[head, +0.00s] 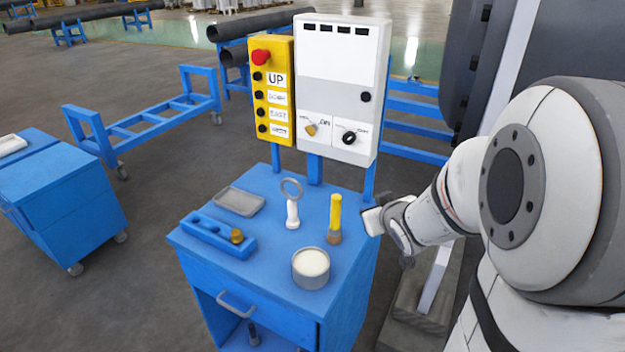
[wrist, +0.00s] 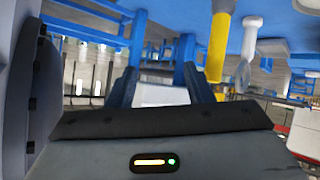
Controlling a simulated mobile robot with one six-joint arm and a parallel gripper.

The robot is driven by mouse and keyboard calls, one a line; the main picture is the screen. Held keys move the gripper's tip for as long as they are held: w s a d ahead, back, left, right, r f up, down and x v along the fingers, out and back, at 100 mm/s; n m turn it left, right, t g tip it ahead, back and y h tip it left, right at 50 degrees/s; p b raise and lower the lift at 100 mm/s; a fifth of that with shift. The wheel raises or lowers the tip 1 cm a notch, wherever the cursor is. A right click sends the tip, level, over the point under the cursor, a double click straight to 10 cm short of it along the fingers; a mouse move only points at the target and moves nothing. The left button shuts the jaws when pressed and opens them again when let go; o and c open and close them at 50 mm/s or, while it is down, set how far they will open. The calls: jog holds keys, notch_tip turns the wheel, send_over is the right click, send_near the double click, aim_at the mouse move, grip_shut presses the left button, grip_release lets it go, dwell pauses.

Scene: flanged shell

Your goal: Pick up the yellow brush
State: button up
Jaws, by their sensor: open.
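The yellow brush (head: 335,212) stands upright on the blue cart top, yellow handle up and brownish head down. In the wrist view, which looks upside down, the yellow brush (wrist: 217,48) hangs from the top, right of my fingers. My gripper (head: 373,221) is just right of the brush at the cart's right edge, apart from it. In the wrist view my gripper (wrist: 163,88) is open, with nothing between its dark fingers.
On the blue cart (head: 265,285) are a white-handled magnifier (head: 292,205) left of the brush, a round white-filled tin (head: 311,268) in front, a grey tray (head: 239,200) and a blue block (head: 215,234) with a brass knob. Control boxes (head: 340,85) rise behind.

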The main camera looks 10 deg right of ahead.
aim_at(340, 202)
jog(key=w+a+n+t+y, duration=0.1)
jog(key=w+a+y, duration=0.1)
jog(key=y, duration=0.1)
jog(key=w+a+f+n+t+y, duration=0.1)
jog(key=w+a+y, duration=0.1)
jog(key=a+y, duration=0.1)
jog(key=w+a+f+n+t+y, duration=0.1)
jog(key=w+a+y, duration=0.2)
jog(key=shift+a+t, duration=0.1)
jog(key=shift+t, duration=0.2)
dwell(0.3)
grip_shut()
dwell(0.4)
